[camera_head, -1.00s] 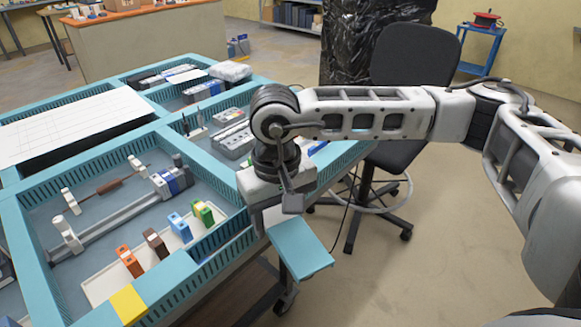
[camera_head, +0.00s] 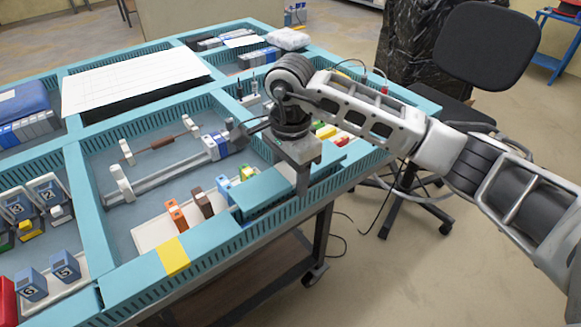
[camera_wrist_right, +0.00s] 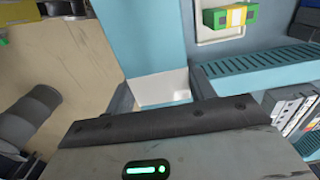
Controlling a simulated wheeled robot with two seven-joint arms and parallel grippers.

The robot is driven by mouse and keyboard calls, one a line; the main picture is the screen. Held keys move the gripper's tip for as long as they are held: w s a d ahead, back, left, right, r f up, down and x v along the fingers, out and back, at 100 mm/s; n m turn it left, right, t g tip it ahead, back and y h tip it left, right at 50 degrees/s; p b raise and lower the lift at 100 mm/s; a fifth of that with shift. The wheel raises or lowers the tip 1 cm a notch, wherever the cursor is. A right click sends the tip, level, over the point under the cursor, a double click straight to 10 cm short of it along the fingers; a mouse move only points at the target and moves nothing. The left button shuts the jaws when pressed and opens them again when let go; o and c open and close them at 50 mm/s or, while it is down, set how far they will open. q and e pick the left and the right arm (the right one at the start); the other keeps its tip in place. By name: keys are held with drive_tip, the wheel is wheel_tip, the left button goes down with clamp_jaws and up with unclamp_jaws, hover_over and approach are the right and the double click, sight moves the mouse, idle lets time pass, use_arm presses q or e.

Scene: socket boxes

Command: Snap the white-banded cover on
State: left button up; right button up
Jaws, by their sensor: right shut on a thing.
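The white-banded cover is a flat teal strip (camera_head: 264,190), held by my right gripper (camera_head: 303,184) over the front duct of the bench, right of the yellow band (camera_head: 172,256). It lies roughly along the duct. A dark gap shows under its left part; I cannot tell whether any of it touches the duct. In the right wrist view the cover (camera_wrist_right: 140,38) runs up from between the fingers (camera_wrist_right: 163,92), its white band (camera_wrist_right: 160,87) at the grip. My left gripper is not in view.
Behind the duct, a white tray (camera_head: 152,235) holds orange, brown, blue and green blocks (camera_head: 204,203). A grey rail (camera_head: 165,178) lies farther in. Slotted teal duct walls (camera_head: 84,190) divide the bench. A black chair (camera_head: 485,50) stands to the right; the floor before the bench is free.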

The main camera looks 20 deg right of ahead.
wheel_tip(320, 180, down, 3)
drive_tip(key=shift+r+b, duration=0.1)
drive_tip(key=shift+b, duration=0.4)
drive_tip(key=shift+r, duration=0.1)
use_arm(q)
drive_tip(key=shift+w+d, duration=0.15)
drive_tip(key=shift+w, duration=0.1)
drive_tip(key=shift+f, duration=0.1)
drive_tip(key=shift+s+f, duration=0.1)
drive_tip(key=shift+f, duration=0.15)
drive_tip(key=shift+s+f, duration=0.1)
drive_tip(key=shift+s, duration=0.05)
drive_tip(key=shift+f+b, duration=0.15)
drive_tip(key=shift+b, duration=0.15)
use_arm(e)
drive_tip(key=shift+f, duration=0.2)
use_arm(q)
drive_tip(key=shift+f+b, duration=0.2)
drive_tip(key=shift+b, duration=0.1)
use_arm(e)
drive_tip(key=shift+f, duration=0.2)
